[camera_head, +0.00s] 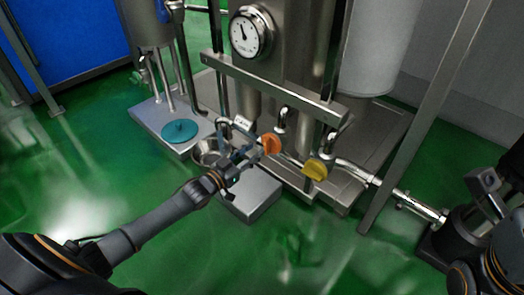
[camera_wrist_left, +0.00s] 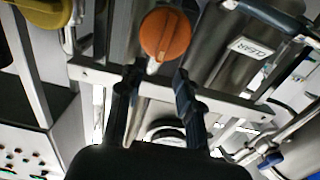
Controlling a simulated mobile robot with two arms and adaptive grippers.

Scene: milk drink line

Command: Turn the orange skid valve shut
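The orange valve handle (camera_head: 271,144) sits on the pipework at the front of the steel skid, left of a yellow handle (camera_head: 315,169). In the left wrist view the orange handle (camera_wrist_left: 165,34) is a rounded knob at upper middle. My left gripper (camera_head: 247,155) reaches in from the lower left, close to the orange handle. In the wrist view its two dark fingers (camera_wrist_left: 157,78) are spread apart, with the handle just beyond their tips and nothing held between them. Whether a finger touches the handle cannot be told. I cannot make out my right gripper.
A steel crossbar (camera_head: 275,88) runs above the valves, with a round gauge (camera_head: 251,32) behind. A steel bowl (camera_head: 208,152), a grey box (camera_head: 251,196) and a teal disc (camera_head: 180,131) are near my left gripper. A "CLEAR" label (camera_wrist_left: 251,49) shows on a cylinder. Green floor lies open in front.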

